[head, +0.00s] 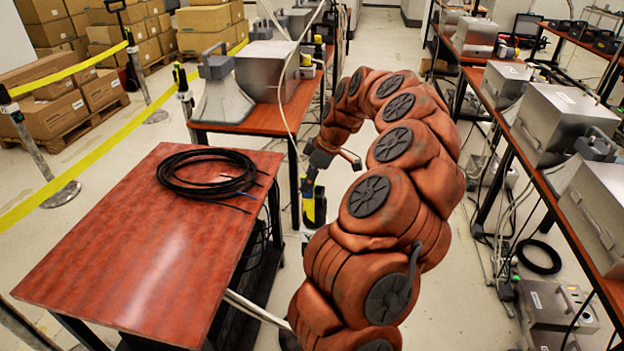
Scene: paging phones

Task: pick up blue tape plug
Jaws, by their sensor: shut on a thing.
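My orange arm curves across the middle of the head view. My gripper (308,184) points down in the gap between the red-brown table and the table behind it. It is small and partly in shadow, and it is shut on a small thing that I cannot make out. A yellow and black object (316,207) shows right at its tip; I cannot tell whether they touch. A black cable coil (205,180) lies on the near red-brown table (130,250), with bluish loose ends at its right. I cannot identify the blue tape plug for certain.
A grey metal box (268,72) stands on the table behind. Another row of metal boxes (565,122) lines the right table. Yellow tape (95,165) on posts and stacked cartons (52,120) stand at left. Cables and a black ring (541,257) lie on the right floor.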

